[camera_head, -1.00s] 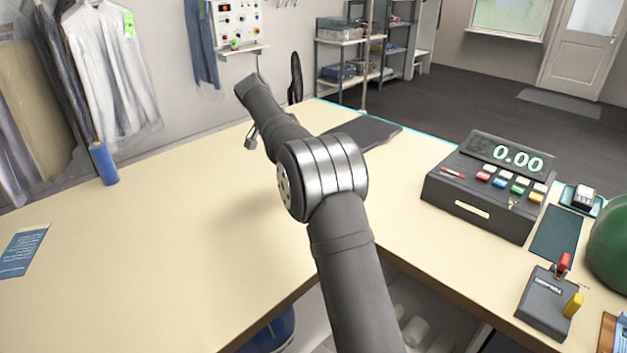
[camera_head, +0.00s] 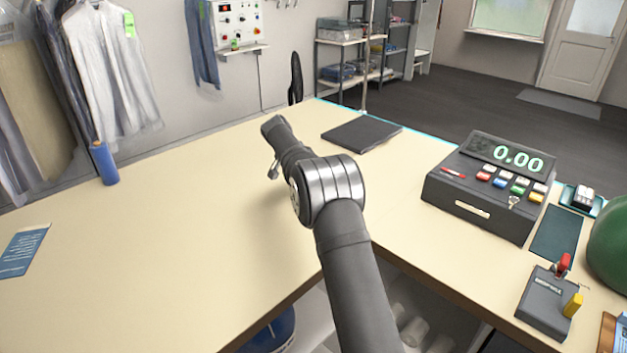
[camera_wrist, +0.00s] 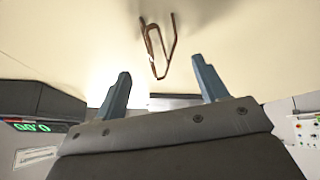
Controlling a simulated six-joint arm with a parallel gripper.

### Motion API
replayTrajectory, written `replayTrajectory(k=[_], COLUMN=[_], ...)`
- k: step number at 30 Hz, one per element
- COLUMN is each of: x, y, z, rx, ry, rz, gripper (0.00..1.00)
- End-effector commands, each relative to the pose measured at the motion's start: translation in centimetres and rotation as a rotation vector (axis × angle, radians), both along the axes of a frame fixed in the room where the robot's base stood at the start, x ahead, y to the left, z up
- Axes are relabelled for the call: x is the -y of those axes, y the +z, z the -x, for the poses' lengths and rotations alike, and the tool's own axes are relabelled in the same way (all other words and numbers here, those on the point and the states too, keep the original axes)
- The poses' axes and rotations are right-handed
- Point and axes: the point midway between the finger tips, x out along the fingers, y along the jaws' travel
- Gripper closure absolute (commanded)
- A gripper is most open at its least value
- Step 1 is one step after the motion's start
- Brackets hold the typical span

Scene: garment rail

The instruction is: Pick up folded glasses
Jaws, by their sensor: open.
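The folded glasses (camera_wrist: 153,47) show in the wrist view as thin brown frames lying on the cream counter, at the top middle. My gripper (camera_wrist: 161,65) has its two blue-grey fingers spread wide apart, with nothing between them. The glasses lie beyond the fingertips, roughly in line with the gap and apart from both fingers. In the head view I cannot make out the glasses or the fingers; my arm reaches over the counter there.
The cream counter (camera_head: 150,240) is largely clear on the left. A dark flat pad (camera_head: 361,134) lies at the back edge. A cash register (camera_head: 480,205) stands to the right. A blue roll (camera_head: 104,164) and a blue leaflet (camera_head: 22,252) are at the left.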

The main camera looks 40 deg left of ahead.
Motion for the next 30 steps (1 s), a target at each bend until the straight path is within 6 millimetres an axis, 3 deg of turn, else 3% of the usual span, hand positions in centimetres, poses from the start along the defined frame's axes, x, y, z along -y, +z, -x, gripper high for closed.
replayTrajectory(k=[9,19,26,30], x=[-0.6,-0.6,-0.6,-0.6], y=[-3.3,-3.8,-3.8,-3.8], z=[-2.5,-2.8,-2.8,-2.8], rx=[-0.002,-0.001,-0.001,-0.001], ry=[-0.002,-0.001,-0.002,-0.001], rz=[0.001,0.000,0.001,0.001], gripper=[0.34,0.34,0.79,0.84])
